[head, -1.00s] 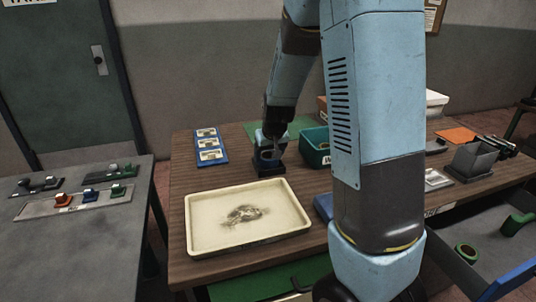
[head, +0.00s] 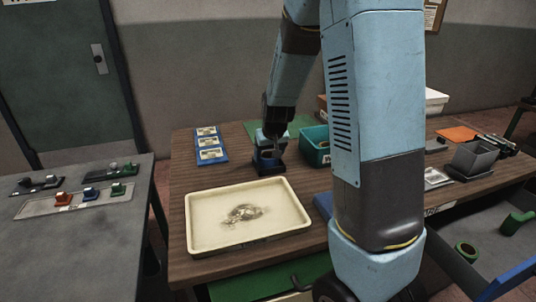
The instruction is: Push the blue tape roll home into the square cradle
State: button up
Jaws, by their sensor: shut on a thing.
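The blue tape roll (head: 267,155) is small and partly hidden by my gripper. It is at the dark square cradle (head: 268,168), which sits on the brown wooden table behind the cream tray. My gripper (head: 271,147) points down over the cradle and is shut on the blue tape roll. The roll looks to be at the cradle's mouth or partly inside it. How deep it sits, and whether it is level, I cannot tell at this size.
The cream tray (head: 290,222) lies in front of the cradle. A teal bin (head: 314,150) stands close to its right, and a blue card board (head: 209,146) lies to its left. A green mat (head: 299,124) is behind. My arm hides the table's middle right.

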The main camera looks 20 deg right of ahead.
dwell(0.4)
jog(key=o, duration=1.2)
jog(key=shift+f, duration=0.1)
jog(key=shift+c, duration=0.8)
jog(key=shift+o, duration=0.8)
jog(key=shift+r, duration=0.25)
notch_tip(320, 180, up, 7)
jog(key=shift+f, duration=0.2)
